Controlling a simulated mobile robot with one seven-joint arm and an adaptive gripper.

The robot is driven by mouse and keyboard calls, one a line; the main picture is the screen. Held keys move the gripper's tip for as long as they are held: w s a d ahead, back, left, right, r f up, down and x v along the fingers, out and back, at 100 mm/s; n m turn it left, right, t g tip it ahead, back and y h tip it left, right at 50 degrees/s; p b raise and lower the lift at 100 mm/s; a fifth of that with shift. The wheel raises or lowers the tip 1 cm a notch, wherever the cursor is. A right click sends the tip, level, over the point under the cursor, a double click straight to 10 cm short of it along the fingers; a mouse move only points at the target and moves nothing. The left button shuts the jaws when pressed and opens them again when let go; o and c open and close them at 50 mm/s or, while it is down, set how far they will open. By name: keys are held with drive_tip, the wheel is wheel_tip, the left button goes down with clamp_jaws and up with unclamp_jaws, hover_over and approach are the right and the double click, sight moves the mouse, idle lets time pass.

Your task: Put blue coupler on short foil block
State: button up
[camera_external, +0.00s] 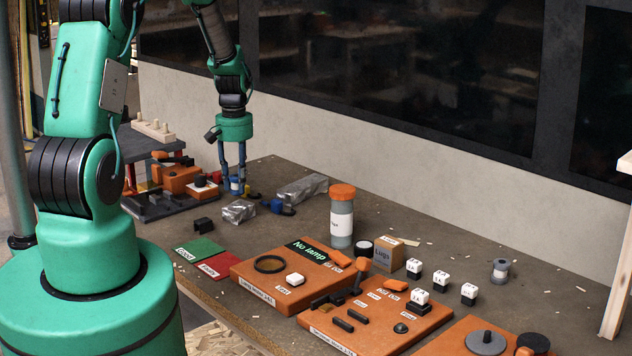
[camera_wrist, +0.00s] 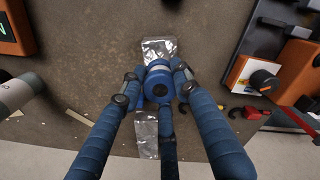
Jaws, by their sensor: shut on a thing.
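My gripper (camera_external: 234,184) is over the back left part of the workbench, its blue fingers pointing down. It is shut on the blue coupler (camera_wrist: 158,84), a round blue piece with a dark centre, seen between the fingertips in the wrist view. The short foil block (camera_external: 239,211) is a crumpled silver block on the bench, just in front of my gripper. It also shows in the wrist view (camera_wrist: 160,50), just above the coupler and partly covered by it. Whether they touch cannot be told.
A longer foil block (camera_external: 303,189) lies to the right, with a small blue-and-dark piece (camera_external: 279,206) near it. An orange-and-black fixture (camera_external: 180,180) stands close on the left. A jar with an orange lid (camera_external: 342,215) and orange panels (camera_external: 290,275) are farther right.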

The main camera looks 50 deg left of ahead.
sight(237, 175)
drive_tip(key=shift+w, duration=0.15)
drive_tip(key=shift+f, duration=0.1)
drive_tip(key=shift+f, duration=1.65)
drive_tip(key=shift+f, duration=0.2)
drive_tip(key=o, duration=0.9)
drive_tip(key=shift+o, duration=0.2)
drive_tip(key=shift+r, duration=0.15)
wheel_tip(237, 175, up, 12)
